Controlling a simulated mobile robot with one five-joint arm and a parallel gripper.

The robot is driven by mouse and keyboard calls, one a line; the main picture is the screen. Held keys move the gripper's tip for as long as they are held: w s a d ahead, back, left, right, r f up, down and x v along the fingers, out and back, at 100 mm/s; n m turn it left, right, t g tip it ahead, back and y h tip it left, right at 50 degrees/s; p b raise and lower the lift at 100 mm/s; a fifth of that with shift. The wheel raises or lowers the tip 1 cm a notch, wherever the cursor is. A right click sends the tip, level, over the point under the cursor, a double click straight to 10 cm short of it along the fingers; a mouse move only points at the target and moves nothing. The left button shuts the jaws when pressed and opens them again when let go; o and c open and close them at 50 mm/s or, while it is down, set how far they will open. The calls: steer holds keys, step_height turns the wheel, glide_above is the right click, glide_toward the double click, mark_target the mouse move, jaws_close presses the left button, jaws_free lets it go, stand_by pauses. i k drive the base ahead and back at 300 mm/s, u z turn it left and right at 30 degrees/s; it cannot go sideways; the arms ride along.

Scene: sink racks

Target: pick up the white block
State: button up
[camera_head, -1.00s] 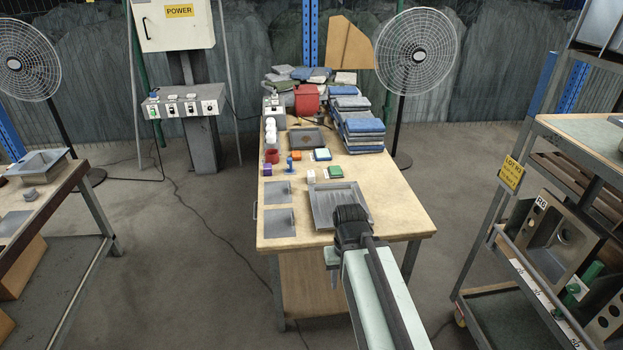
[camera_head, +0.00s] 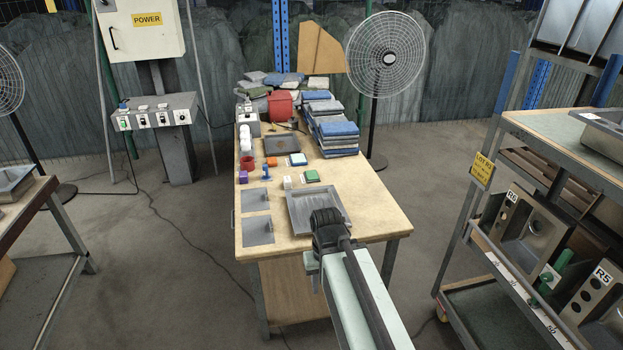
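The white block (camera_head: 287,182) is small and stands upright on the wooden workbench (camera_head: 385,218). It is just left of a green-topped block (camera_head: 312,176) and behind the grey metal tray (camera_head: 318,207). My arm reaches in from the lower right, and its dark end is over the tray's front right corner, nearer to me than the white block and apart from it. A narrow part at the arm's end, seemingly my gripper (camera_head: 313,270), hangs by the bench's front edge. Its fingers are too small and partly hidden to judge.
Near the white block stand a blue item (camera_head: 266,172), a purple block (camera_head: 243,177), a red mug (camera_head: 248,163) and an orange block (camera_head: 271,162). Two grey plates (camera_head: 258,231) lie at the front left. Folded cloth stacks (camera_head: 336,135) fill the back right. A rack (camera_head: 470,215) stands right.

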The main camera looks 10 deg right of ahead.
mark_target(287, 181)
steer(key=u, duration=0.4)
steer(key=i, duration=0.8)
steer(key=u, duration=1.2)
steer(key=i, duration=2.15)
steer(key=z, duration=0.85)
steer(key=i, duration=0.8)
steer(key=z, duration=0.6)
steer(key=k, duration=0.8)
steer(key=z, duration=0.25)
steer(key=i, duration=0.75)
steer(key=u, duration=0.05)
